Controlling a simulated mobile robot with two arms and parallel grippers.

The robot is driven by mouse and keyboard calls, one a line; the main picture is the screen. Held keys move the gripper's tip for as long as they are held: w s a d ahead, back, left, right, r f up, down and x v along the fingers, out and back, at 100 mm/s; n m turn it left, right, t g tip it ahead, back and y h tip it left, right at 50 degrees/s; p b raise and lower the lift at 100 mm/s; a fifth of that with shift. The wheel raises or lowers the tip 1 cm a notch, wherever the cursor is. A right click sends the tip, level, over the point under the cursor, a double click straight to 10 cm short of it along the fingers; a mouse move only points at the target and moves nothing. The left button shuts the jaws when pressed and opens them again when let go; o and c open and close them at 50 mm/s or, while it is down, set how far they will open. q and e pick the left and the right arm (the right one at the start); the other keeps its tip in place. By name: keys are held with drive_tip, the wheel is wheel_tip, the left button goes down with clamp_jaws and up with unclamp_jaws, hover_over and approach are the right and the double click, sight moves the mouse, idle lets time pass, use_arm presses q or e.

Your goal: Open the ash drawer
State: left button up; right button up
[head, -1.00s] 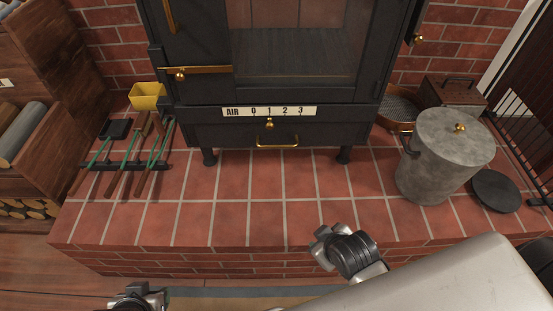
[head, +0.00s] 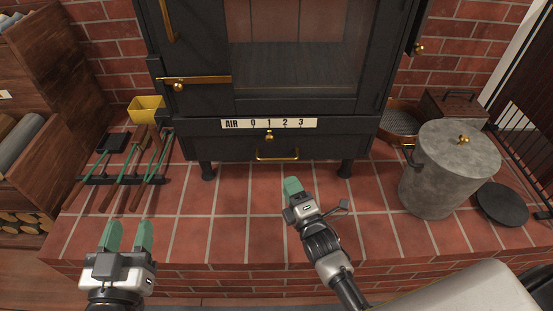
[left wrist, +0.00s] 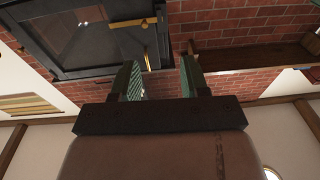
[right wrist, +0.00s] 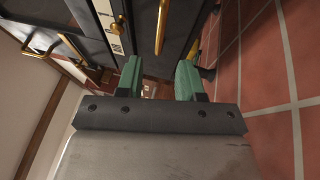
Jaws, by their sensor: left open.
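The ash drawer (head: 222,149) is the black front low on the stove, under the white AIR scale. It looks shut. Its brass bar handle (head: 277,155) is in the middle of its front. My right gripper (head: 292,185) is below and in front of the handle, apart from it and empty. In the right wrist view its two green fingers (right wrist: 158,80) stand apart, with a brass bar (right wrist: 162,25), which looks like the drawer handle, beyond the gap. My left gripper (head: 128,236) is open and empty over the front left of the hearth, well away from the drawer.
A brass air knob (head: 269,136) sits just above the handle. Fire tools (head: 124,180) and a yellow container (head: 147,108) are at the left. A grey lidded bucket (head: 445,175) and a black disc (head: 502,203) are at the right. The brick hearth before the drawer is clear.

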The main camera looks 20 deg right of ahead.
sight(276, 159)
drive_tip(key=shift+b+x, duration=1.2)
drive_tip(key=shift+x, duration=3.6)
use_arm(q)
wheel_tip(276, 159, up, 7)
drive_tip(key=s+t+h, duration=0.2)
drive_tip(key=t, duration=0.4)
drive_tip(key=shift+s+d+t, duration=0.25)
drive_tip(key=shift+s+t, duration=0.05)
drive_tip(key=shift+t, duration=0.1)
drive_tip(key=shift+f, duration=0.15)
use_arm(e)
clamp_jaws()
